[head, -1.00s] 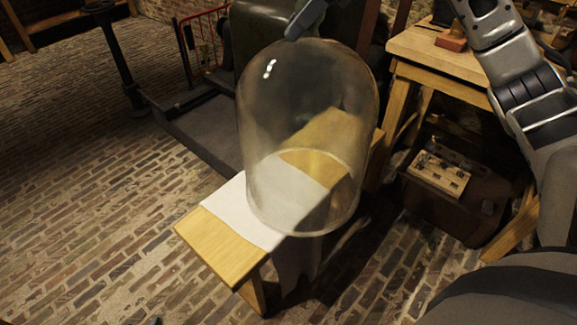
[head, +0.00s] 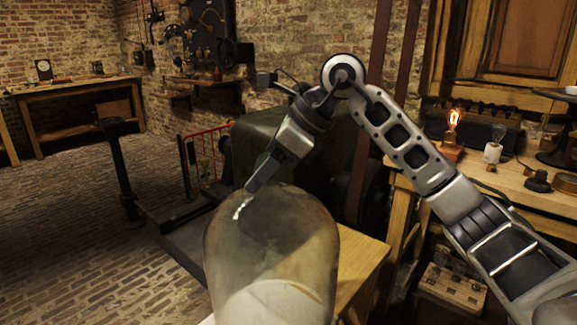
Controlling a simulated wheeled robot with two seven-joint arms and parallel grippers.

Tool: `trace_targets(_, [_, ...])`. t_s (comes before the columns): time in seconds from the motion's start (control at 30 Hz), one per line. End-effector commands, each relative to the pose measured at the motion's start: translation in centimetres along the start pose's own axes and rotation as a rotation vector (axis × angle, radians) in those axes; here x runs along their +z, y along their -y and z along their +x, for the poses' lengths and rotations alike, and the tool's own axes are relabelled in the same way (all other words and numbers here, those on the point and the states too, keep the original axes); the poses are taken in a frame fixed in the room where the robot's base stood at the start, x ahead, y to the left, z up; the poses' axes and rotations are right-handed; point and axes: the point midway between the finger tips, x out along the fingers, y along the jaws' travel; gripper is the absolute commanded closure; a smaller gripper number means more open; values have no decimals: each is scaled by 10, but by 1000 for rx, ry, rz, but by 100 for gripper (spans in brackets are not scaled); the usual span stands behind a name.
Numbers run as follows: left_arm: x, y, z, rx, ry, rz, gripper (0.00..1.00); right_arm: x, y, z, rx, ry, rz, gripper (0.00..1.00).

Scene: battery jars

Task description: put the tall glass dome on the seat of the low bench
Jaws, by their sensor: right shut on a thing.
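The tall glass dome (head: 270,245) is clear and upright at the bottom middle of the head view. Its lower rim is cut off by the picture's edge. My right gripper (head: 254,183) reaches down to the dome's top and is shut on it; the glass partly blends with the fingertips. The low bench (head: 364,262) shows its light wooden seat to the right of and behind the dome. A white cloth on the bench shows through the glass. I cannot tell whether the dome touches the seat. My left gripper is not in view.
A wooden workbench (head: 440,185) on the right bears a glowing bulb (head: 452,126) and other parts. A box of fittings (head: 452,288) sits below it. A dark green machine (head: 345,165) stands behind the dome. Brick floor (head: 70,235) is open at left.

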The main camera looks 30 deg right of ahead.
Motion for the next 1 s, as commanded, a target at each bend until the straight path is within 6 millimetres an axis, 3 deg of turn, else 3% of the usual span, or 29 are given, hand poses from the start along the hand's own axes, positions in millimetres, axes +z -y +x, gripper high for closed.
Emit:
trace_targets(0.03, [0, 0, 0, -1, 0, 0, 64, 10, 0, 4, -3, 18, -5, 100])
trace_targets(0.2, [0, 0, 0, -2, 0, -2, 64, 25, 0, 35, -4, 17, -5, 100])
trace_targets(0.5, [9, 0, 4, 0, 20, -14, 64, 24, 1, 84, -5, 17, -4, 100])
trace_targets(0.83, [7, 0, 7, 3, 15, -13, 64, 25, 2, 99, -6, 17, -4, 100])
trace_targets(1.0, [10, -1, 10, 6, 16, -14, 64, 18, 2, 116, -5, 16, -3, 100])
